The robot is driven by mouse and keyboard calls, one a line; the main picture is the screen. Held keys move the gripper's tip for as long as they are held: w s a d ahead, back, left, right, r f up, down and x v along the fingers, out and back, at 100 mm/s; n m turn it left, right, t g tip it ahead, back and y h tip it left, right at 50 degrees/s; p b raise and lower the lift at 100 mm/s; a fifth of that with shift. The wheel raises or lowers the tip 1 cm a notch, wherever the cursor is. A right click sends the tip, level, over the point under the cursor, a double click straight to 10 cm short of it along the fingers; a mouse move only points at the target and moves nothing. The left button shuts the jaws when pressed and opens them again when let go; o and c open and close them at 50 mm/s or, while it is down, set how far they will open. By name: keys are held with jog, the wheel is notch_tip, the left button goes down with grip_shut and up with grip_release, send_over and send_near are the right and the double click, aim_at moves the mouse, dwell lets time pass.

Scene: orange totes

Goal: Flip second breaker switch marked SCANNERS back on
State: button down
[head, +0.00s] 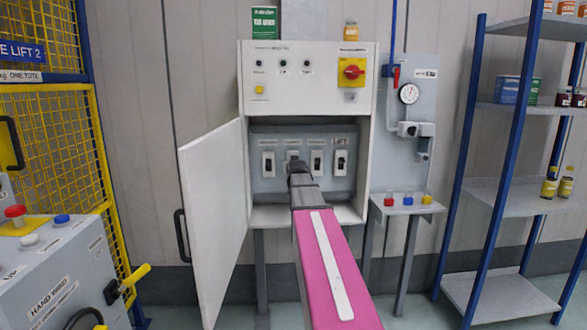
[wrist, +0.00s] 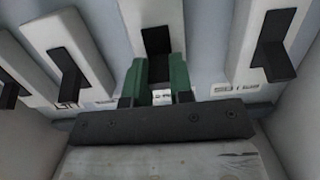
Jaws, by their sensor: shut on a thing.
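The grey wall cabinet (head: 306,135) stands open and holds a row of several breaker switches with black levers. The second switch from the left (head: 292,155) is partly hidden behind my gripper (head: 298,168). In the wrist view, my gripper (wrist: 157,85) has its green fingers closed around the lower part of that switch's black lever (wrist: 156,41). The small label above the switch is too small to read, and the contact point is partly hidden.
Neighbouring switches flank it closely: one on the left (head: 268,163), two on the right (head: 316,162). The cabinet door (head: 215,220) swings out to the left. A shelf rack (head: 518,110) stands right and a hand-wind console (head: 50,275) front left.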

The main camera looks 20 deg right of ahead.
jog(key=shift+r+g, duration=0.2)
jog(key=shift+g, duration=0.2)
jog(key=c, duration=1)
grip_release()
jog(key=v, duration=1)
jog(key=shift+s, duration=0.35)
jog(key=shift+r, duration=0.1)
